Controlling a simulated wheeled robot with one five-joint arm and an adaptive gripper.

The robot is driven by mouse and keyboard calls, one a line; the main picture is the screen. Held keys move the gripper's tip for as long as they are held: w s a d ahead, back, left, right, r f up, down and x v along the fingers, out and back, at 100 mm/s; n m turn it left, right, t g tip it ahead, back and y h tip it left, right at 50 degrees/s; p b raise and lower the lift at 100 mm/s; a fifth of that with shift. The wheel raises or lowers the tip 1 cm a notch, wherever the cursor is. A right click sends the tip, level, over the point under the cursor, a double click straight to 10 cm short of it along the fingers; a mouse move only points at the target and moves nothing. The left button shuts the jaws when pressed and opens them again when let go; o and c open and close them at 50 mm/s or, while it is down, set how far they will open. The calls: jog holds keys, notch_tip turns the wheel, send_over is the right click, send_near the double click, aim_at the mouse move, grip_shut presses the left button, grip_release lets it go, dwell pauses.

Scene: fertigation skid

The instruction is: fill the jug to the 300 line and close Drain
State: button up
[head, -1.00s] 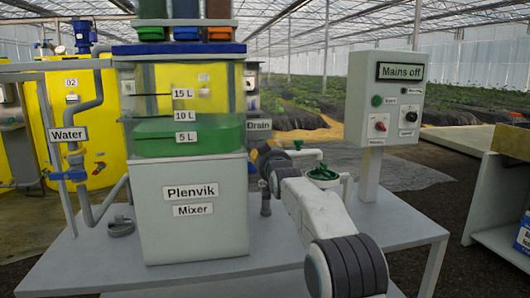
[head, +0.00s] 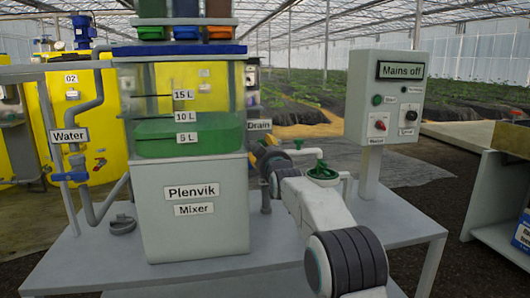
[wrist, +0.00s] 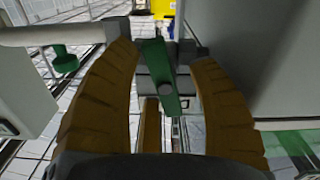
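The Drain label (head: 259,125) is on the right side of the mixer tank (head: 195,205). My gripper (head: 263,156) is beside the tank just below this label. In the wrist view my gripper (wrist: 167,57) is open, its two brown fingers on either side of a green valve lever (wrist: 158,75). The lever stands between the fingers, with gaps showing on both sides. In the head view my arm and gripper hide the lever.
Green liquid (head: 185,140) stands between the 5 L and 10 L marks. The control box (head: 385,97) reads "Mains off". The bench's front left (head: 105,262) is clear.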

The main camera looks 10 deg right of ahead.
jog(key=shift+s, duration=0.2)
jog(key=s, duration=1.1)
jog(key=shift+s, duration=0.3)
dwell(0.3)
